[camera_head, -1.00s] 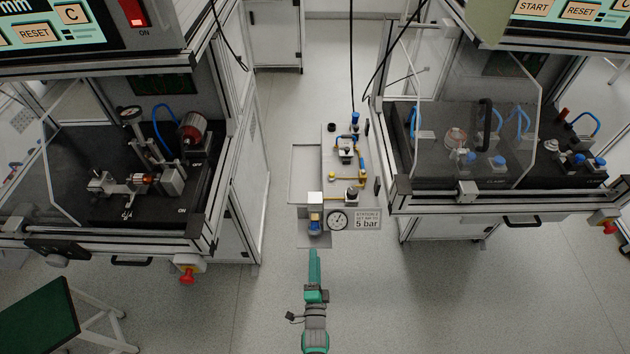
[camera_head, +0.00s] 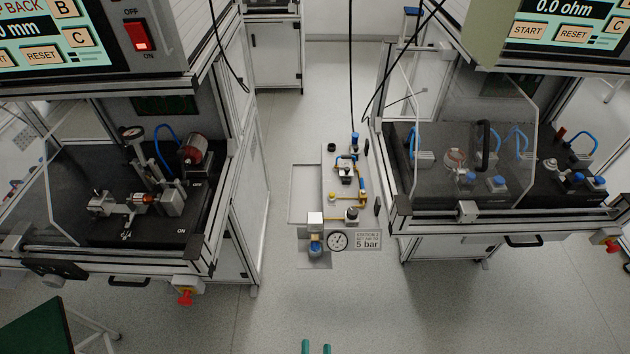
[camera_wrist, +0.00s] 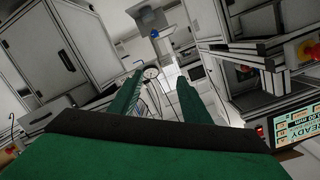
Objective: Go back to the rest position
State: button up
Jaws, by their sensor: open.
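My gripper (camera_head: 316,347) shows only as two teal fingertips at the bottom edge of the head view, apart from each other with floor between them. In the wrist view my gripper (camera_wrist: 156,92) shows two long green fingers spread apart with nothing between them. The fingers point towards the room and touch nothing that I can see. The rest of my arm is out of the head view.
Test stations with clear guards stand left (camera_head: 120,208) and right (camera_head: 470,160). A green-topped stool (camera_head: 38,325) is at lower left. The floor (camera_head: 430,310) between is open.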

jog(key=s+r+n, duration=0.3)
jog(key=s+r, duration=0.2)
jog(key=r, duration=0.2)
jog(key=s+r+n+g, duration=0.1)
jog(key=s+r+n, duration=0.2)
jog(key=r, duration=0.5)
jog(key=shift+s+a, duration=0.2)
jog(key=shift+s, duration=0.65)
